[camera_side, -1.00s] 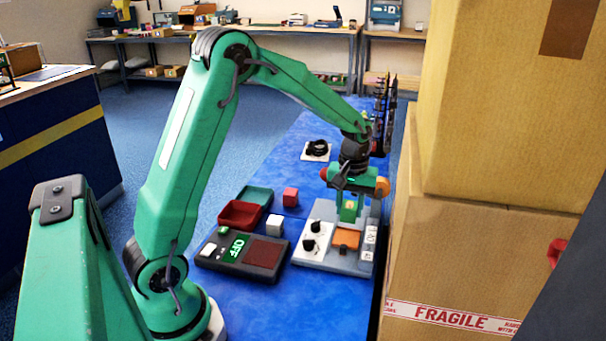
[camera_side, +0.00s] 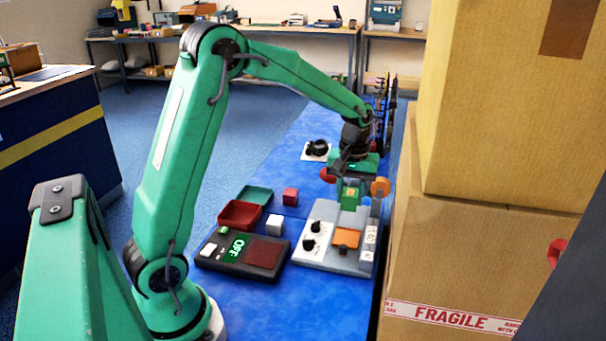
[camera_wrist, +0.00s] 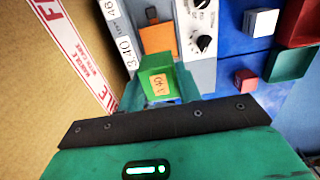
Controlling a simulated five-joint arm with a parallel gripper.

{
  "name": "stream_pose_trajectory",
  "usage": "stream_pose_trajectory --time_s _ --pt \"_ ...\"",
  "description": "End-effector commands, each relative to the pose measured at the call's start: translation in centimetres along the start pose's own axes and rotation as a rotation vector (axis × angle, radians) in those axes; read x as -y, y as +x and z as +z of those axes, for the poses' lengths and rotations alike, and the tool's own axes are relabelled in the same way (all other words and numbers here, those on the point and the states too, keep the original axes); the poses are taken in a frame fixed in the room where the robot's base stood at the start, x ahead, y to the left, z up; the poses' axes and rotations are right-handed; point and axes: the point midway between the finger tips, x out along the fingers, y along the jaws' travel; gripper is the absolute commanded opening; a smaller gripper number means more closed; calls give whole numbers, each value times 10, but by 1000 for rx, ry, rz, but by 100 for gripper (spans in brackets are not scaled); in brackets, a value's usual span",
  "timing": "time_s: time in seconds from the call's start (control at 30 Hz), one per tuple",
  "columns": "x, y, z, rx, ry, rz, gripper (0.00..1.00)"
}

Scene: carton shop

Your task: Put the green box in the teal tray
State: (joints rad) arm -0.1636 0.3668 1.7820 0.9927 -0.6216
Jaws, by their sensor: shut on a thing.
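The green box (camera_side: 349,199) has an orange label and is held at my gripper (camera_side: 353,190), just above the grey fixture. In the wrist view, the green box (camera_wrist: 172,84) shows its label towards the camera, with my gripper (camera_wrist: 160,97) shut on it. The jaw tips are partly hidden behind the box and the dark gripper bar. The teal tray (camera_side: 258,194) lies on the blue mat, behind the red tray and left of my gripper. It also shows at the right of the wrist view (camera_wrist: 288,64) and looks empty.
A grey fixture (camera_side: 325,262) with knobs and an orange pad (camera_side: 346,238) stands below the gripper. A red tray (camera_side: 240,214), a red cube (camera_side: 290,197), a white cube (camera_side: 274,225) and a dark OFF panel (camera_side: 230,268) are to its left. Tall cartons (camera_side: 480,260) stand close on the right.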

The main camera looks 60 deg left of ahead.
Motion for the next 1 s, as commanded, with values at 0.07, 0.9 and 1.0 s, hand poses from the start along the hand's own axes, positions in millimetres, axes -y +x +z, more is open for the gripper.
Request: stream_pose_trajectory --time_s 0.07,0.9,1.0 --pt "4 0 -2 0 -2 0 8" --pt "176 5 -63 0 -5 0 8" --pt "189 6 -64 0 -4 0 8"
